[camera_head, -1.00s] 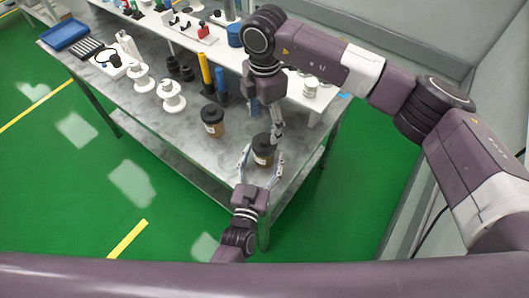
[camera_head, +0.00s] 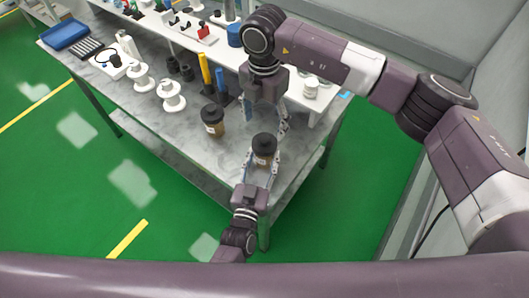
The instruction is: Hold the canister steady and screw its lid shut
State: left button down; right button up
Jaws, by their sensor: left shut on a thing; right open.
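A brown canister (camera_head: 263,160) with a pale label stands near the table's front right corner. A black lid (camera_head: 264,143) sits on top of it; how tightly it is seated cannot be told. My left gripper (camera_head: 261,166) comes from below, with its fingers on both sides of the canister, shut on it. My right gripper (camera_head: 268,124) points down just behind and above the lid. It is open and empty, its fingers spread, partly hidden by its own body.
White spools (camera_head: 171,96), a yellow cylinder (camera_head: 204,69) and a blue tray (camera_head: 65,34) are farther back. A white raised shelf (camera_head: 302,98) runs along the back. The front table strip is mostly clear.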

jog(key=n, duration=0.3)
jog(key=shift+n, duration=0.4)
jog(key=n, duration=0.5)
jog(key=shift+n, duration=0.3)
jog(key=n, duration=1.4)
jog(key=shift+n, duration=0.3)
jog(key=n, duration=0.3)
jog(key=shift+n, duration=0.4)
jog(key=n, duration=0.8)
